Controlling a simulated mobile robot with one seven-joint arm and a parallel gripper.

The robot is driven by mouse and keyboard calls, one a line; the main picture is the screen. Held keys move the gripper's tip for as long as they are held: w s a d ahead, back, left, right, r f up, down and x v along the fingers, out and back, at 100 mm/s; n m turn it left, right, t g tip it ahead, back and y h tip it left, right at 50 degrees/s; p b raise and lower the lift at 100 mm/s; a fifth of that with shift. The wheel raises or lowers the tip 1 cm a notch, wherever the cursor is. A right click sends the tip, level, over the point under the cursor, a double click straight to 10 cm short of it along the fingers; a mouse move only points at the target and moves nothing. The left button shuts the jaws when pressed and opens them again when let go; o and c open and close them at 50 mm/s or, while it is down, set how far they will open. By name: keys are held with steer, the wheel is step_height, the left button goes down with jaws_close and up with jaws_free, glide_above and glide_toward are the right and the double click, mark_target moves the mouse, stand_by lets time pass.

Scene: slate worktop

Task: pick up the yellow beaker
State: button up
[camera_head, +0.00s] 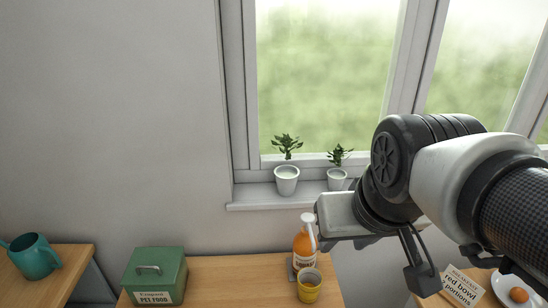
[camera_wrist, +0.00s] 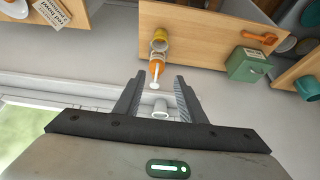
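The yellow beaker (camera_head: 309,287) stands upright at the front of the wooden worktop in the head view, just in front of an orange bottle with a white pump top (camera_head: 304,245). The beaker also shows in the wrist view (camera_wrist: 159,44), beyond the fingertips, with the bottle (camera_wrist: 155,70) nearer to them. My gripper (camera_wrist: 159,82) is open, its two dark fingers spread with nothing held between them. It is well apart from the beaker. In the head view my arm reaches in from the right; the fingertips are hard to make out there.
A green pet food box (camera_head: 154,276) stands left of the beaker. Two potted plants (camera_head: 287,180) stand on the windowsill. A teal watering can (camera_head: 33,257) is far left. A recipe card (camera_head: 462,286) and a plate with an egg (camera_head: 519,295) are at right. An orange utensil (camera_wrist: 260,38) lies on the worktop.

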steer(key=o, duration=0.9)
steer(key=shift+g, duration=0.6)
steer(key=b+x, duration=0.4)
steer(key=x, duration=0.3)
steer(key=w+b+x, duration=0.1)
steer(key=b+x, duration=0.4)
steer(key=x, duration=0.3)
steer(key=b+x, duration=0.4)
steer(key=x, duration=0.4)
steer(key=shift+w+a+r, duration=0.2)
steer(key=shift+w+a, duration=0.1)
steer(key=shift+a, duration=0.05)
steer(key=shift+c, duration=0.2)
steer(key=b, duration=0.4)
glide_toward(309, 282)
steer(key=shift+s+a+f, duration=0.3)
steer(key=shift+s+a, duration=0.4)
steer(key=x, duration=0.1)
steer(key=b+x, duration=0.1)
steer(key=x, duration=0.2)
steer(key=shift+w+d+f, duration=0.15)
steer(key=shift+w+d, duration=0.1)
steer(key=shift+d, duration=0.15)
steer(key=shift+w+f, duration=0.25)
steer(key=shift+f, duration=0.2)
